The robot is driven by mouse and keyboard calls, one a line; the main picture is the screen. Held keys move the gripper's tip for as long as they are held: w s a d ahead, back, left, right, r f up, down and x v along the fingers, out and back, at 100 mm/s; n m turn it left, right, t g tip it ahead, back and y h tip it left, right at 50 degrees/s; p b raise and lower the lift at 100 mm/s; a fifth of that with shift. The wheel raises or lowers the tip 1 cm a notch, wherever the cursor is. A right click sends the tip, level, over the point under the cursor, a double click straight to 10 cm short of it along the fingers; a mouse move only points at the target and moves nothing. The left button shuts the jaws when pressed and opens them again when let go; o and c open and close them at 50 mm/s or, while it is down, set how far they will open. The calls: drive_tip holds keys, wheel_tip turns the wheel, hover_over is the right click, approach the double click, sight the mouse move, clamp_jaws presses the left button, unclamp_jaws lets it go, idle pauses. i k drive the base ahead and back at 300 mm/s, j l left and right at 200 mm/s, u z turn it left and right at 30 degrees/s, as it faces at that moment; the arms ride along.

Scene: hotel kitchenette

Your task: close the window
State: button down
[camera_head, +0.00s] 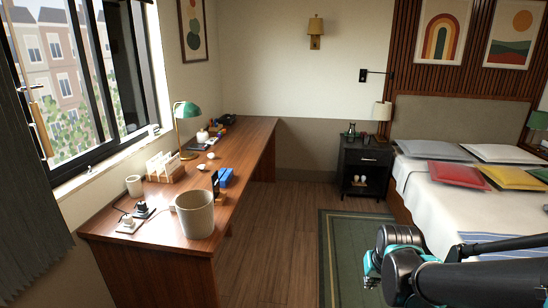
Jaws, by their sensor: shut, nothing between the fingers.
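The window (122,65) is in the left wall at the upper left, with a black frame and several dark upright bars. A thin gold-coloured rod or handle (30,92) shows at its left side. Buildings and greenery show through the window; the view does not make clear how far it stands open. Its top and left parts are cut off or hidden. My arm reaches in from the lower right, over the bed side, far from the window.
A long wooden desk (115,258) runs beneath the window, holding a bin (195,215), a green lamp (186,112), a cup (134,186) and small items. A dark curtain (30,200) hangs at left. The bed (440,195) and nightstand (364,166) stand right.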

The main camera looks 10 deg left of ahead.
sight(62, 168)
drive_tip(key=i+u, duration=0.15)
drive_tip(key=i, duration=0.3)
drive_tip(key=i+l+u, duration=0.2)
drive_tip(key=i, duration=0.25)
drive_tip(key=i+l+u, duration=0.15)
drive_tip(key=i, duration=0.3)
drive_tip(key=i+l+u, duration=0.15)
drive_tip(key=i, duration=0.25)
